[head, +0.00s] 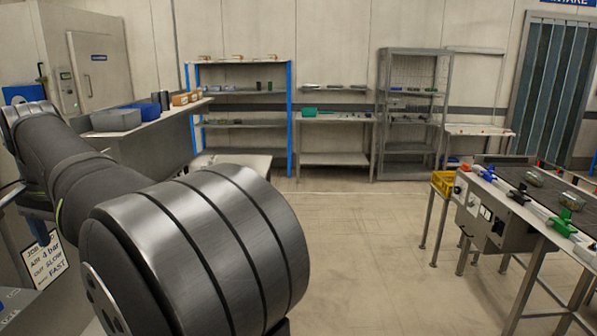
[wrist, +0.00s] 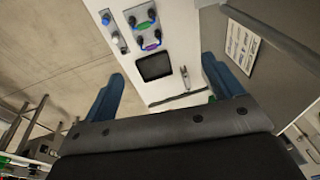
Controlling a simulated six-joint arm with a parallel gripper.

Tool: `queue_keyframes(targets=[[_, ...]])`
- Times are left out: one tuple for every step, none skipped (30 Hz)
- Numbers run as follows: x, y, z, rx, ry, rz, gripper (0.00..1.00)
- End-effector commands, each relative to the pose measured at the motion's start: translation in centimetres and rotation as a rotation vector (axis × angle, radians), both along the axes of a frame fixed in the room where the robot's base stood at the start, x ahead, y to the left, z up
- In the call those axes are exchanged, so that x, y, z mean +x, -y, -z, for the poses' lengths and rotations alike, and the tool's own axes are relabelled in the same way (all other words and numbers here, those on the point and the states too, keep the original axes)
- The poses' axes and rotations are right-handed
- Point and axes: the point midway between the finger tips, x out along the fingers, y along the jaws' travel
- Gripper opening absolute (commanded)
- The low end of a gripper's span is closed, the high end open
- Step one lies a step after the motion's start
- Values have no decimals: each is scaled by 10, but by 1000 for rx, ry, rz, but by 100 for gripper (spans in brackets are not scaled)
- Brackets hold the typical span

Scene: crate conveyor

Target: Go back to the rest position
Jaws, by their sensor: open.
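My gripper (wrist: 165,88) shows in the wrist view with its two blue fingers spread wide apart. Nothing is between the fingers. Beyond them is a pale panel (wrist: 172,75) with a dark square screen and small coloured fittings. In the head view my arm fills the left and lower middle, and the gripper itself is out of sight there.
Shelves (head: 335,120) line the back wall. A counter (head: 150,125) with bins (head: 116,120) stands at the left. The middle floor is clear.

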Motion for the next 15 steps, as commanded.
queue_keyframes(targets=[[-7, -6, -6, 12, 7, -3, 85], [-11, -9, -10, 18, 9, -2, 85], [-16, -14, -15, 28, 14, -3, 85], [-20, -17, -19, 34, 16, -2, 85], [-24, -20, -22, 41, 18, -1, 85], [-29, -23, -27, 50, 23, -2, 85], [-33, -26, -30, 57, 25, -1, 85], [-37, -29, -34, 64, 28, -1, 85], [-43, -33, -39, 73, 31, 0, 85], [-47, -35, -42, 79, 32, 1, 85], [-51, -38, -46, 86, 35, 0, 85], [-56, -41, -51, 96, 36, 1, 85], [-60, -43, -54, 103, 38, 1, 85], [-65, -46, -58, 110, 40, 1, 85], [-70, -49, -62, 120, 41, 2, 85]])
